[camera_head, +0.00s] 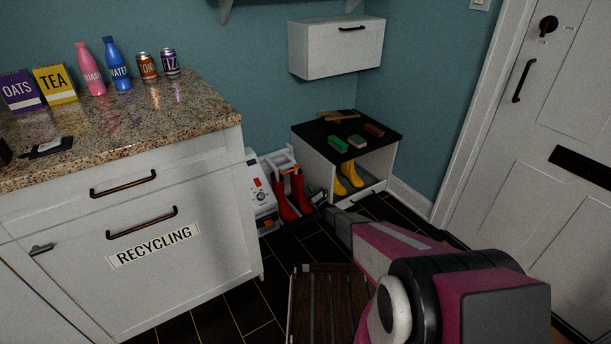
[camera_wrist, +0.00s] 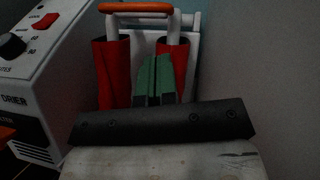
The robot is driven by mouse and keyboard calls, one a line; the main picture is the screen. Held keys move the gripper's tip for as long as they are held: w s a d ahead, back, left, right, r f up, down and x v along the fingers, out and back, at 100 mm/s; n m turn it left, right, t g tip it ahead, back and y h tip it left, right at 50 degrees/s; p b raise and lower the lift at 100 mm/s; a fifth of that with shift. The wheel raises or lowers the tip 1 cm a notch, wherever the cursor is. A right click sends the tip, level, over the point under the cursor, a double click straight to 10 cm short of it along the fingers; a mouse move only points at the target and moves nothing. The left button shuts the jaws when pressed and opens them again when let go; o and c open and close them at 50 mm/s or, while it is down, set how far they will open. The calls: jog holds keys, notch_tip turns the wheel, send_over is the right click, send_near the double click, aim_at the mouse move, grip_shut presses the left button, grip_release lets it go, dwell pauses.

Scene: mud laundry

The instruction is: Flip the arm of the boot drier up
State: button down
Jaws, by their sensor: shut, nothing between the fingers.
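The white boot drier (camera_head: 259,190) stands on the floor between the counter and the shoe cabinet. Its side with the dial shows at the left of the wrist view (camera_wrist: 36,62). A white tube frame with an orange bar (camera_wrist: 140,8) rises behind and above a pair of red boots (camera_head: 290,194). Its white tubes run down to the boot tops. The frame also shows in the head view (camera_head: 279,159). My gripper (camera_wrist: 154,78) is shut and empty, its green fingertips together. In the wrist view it appears between the two boots, below the bar; contact cannot be told.
A shoe cabinet (camera_head: 313,164) with yellow boots (camera_head: 350,179) inside and brushes on top stands right of the drier. The counter (camera_head: 215,165) is at left. A slatted wooden piece (camera_head: 325,303) lies low in front. A white door (camera_head: 520,170) is at right.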

jog(key=shift+w+d+f, duration=0.1)
jog(key=shift+d+f, duration=0.05)
jog(key=shift+d, duration=0.05)
jog(key=x, duration=1)
dwell(0.5)
